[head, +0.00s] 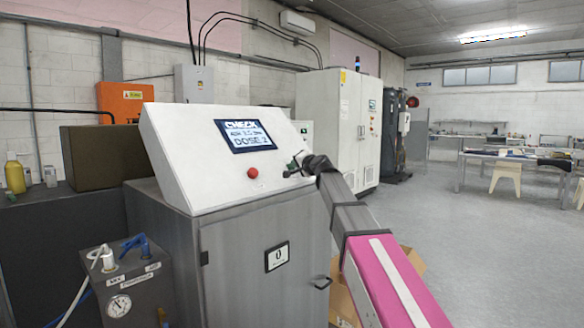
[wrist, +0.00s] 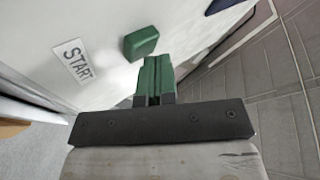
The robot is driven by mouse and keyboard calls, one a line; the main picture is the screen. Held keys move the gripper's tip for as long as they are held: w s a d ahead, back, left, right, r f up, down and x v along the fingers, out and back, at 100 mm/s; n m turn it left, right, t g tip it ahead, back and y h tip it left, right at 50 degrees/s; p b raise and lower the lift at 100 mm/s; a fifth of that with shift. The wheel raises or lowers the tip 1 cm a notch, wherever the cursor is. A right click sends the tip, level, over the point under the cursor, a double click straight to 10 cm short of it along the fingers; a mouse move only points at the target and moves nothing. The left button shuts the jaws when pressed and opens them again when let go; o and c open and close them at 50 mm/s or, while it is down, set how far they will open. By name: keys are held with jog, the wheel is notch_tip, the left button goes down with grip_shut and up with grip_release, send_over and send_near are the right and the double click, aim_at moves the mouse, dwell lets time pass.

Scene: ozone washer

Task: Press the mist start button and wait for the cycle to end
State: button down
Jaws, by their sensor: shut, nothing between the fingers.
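The mist start button is a green block (wrist: 141,43) on the white sloped panel, beside a label reading START (wrist: 73,61) in the wrist view. My gripper (wrist: 152,62) is shut and empty, its green fingertips close to the button. I cannot tell whether they touch it. In the head view my gripper (head: 289,170) is at the right side of the panel (head: 185,150), and the arm hides part of that area. The screen (head: 247,136) reads CHECK on top and DOSE 2 at the bottom; the middle line is hard to read.
A red round button (head: 252,173) sits on the panel below the screen. A grey box with a gauge (head: 119,305) and hoses stands at the lower left. A cardboard box (head: 342,300) is on the floor behind my arm. Open floor lies to the right.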

jog(key=shift+s+d+r, duration=0.35)
jog(key=shift+d+r, duration=0.1)
jog(key=shift+r, duration=0.15)
jog(key=shift+d, duration=0.1)
jog(key=shift+s+d+r, duration=0.55)
jog(key=shift+d+r, duration=0.1)
jog(key=shift+r, duration=0.25)
jog(key=shift+s+d+r, duration=0.55)
jog(key=shift+d+r, duration=0.1)
jog(key=shift+r, duration=0.2)
